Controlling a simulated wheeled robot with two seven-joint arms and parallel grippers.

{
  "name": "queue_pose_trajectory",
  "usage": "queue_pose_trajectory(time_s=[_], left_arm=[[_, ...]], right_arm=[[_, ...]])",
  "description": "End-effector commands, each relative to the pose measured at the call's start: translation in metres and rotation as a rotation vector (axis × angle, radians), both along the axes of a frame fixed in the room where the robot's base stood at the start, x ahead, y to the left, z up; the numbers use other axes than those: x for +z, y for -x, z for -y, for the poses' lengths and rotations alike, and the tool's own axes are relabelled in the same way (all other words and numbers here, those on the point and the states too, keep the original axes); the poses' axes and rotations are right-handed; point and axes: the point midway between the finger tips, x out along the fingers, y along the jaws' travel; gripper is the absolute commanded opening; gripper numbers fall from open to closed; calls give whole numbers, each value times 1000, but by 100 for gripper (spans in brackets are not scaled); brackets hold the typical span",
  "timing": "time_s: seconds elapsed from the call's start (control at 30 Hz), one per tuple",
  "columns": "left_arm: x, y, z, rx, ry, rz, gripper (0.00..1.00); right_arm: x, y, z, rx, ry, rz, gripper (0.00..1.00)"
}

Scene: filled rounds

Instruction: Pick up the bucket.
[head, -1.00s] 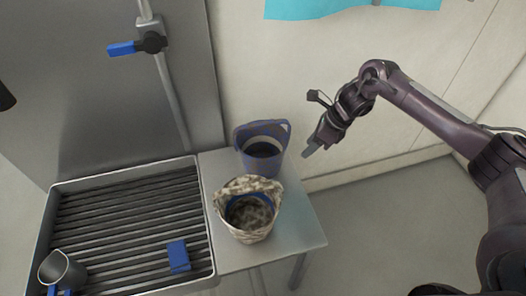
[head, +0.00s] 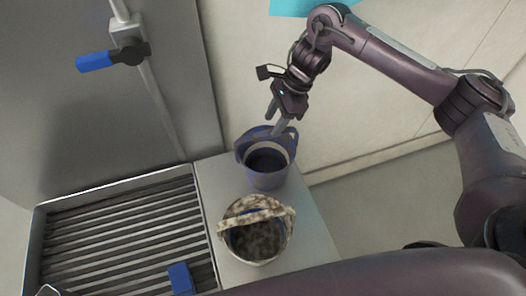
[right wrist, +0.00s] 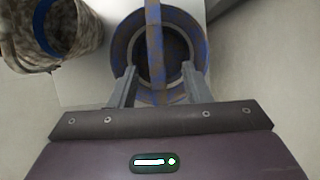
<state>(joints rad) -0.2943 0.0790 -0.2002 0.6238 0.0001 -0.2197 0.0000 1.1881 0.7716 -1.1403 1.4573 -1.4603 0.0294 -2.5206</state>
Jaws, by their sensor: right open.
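A blue bucket (head: 266,183) with a raised handle and dark contents stands upright at the back of a small grey side table. A mottled beige-brown bucket (head: 232,209) with a handle stands in front of it. My right gripper (head: 273,124) is open over the back rim and handle of the blue bucket. In the right wrist view, the blue bucket (right wrist: 121,45) lies ahead and its handle strip runs between my two open fingers (right wrist: 160,88). I cannot tell whether the fingers touch it. The mottled bucket (right wrist: 88,35) is at upper left there. My left gripper is not in view.
The side table (head: 212,185) adjoins a slatted metal sink tray (head: 125,215) with a blue block (head: 180,278) in it. A pipe with a blue-handled valve (head: 95,62) stands behind. A pale wall is close behind the blue bucket. Floor right of the table is clear.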

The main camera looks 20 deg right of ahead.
Motion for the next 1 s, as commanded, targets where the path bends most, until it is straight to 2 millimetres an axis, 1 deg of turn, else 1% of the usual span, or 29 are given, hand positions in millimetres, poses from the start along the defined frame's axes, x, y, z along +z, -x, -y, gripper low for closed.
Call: queue_pose_trajectory(time_s=[0.2, 0.33, 0.4, 0.47, 0.6, 0.7, 0.9, 0.97, 1.0], left_arm=[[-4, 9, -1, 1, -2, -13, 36], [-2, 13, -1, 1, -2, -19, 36], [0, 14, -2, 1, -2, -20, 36], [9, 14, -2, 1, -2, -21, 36], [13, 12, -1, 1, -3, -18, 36], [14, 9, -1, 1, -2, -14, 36], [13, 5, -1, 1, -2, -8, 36], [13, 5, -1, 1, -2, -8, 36], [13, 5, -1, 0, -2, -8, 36]], right_arm=[[-21, 1, -9, 1, -2, -5, 44], [-32, 2, -14, 0, -2, -5, 44], [-41, 4, -18, 0, -3, -8, 44], [-47, 5, -21, 0, -1, -7, 44], [-65, 4, -28, -1, 0, -5, 44], [-71, 3, -30, -1, 0, -2, 44], [-72, 3, -30, -1, 0, 0, 44], [-72, 3, -30, -1, 0, 0, 37], [-72, 3, -30, -1, 0, 0, 32]])
